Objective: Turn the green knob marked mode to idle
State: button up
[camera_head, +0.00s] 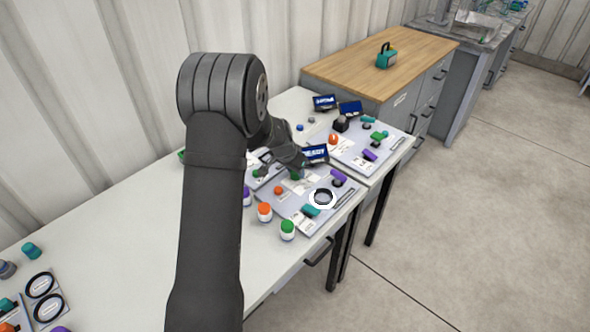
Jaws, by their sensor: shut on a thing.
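My gripper (301,167) is small in view at the far side of the nearer grey panel (290,211). It is shut on a green knob (296,175) that shows just below its fingertips. My arm and gripper hide part of this knob and of the panel behind it. The label by the knob is too small to read, and so is the knob's pointing direction. A blue display (314,153) with white letters stands just behind the gripper.
The near panel also bears a purple handle (338,177), a black-and-white ring (323,197) and a teal knob (311,211). Orange-capped (264,212) and green-capped (287,230) jars stand at its front left. A second panel (352,158) lies behind.

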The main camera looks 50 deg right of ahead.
dwell(0.4)
jog(key=o, duration=1)
jog(key=shift+c, duration=0.2)
jog(key=v, duration=1.7)
jog(key=shift+r, duration=0.2)
jog(key=shift+f, duration=0.15)
jog(key=x, duration=1.7)
jog(key=shift+f, duration=0.1)
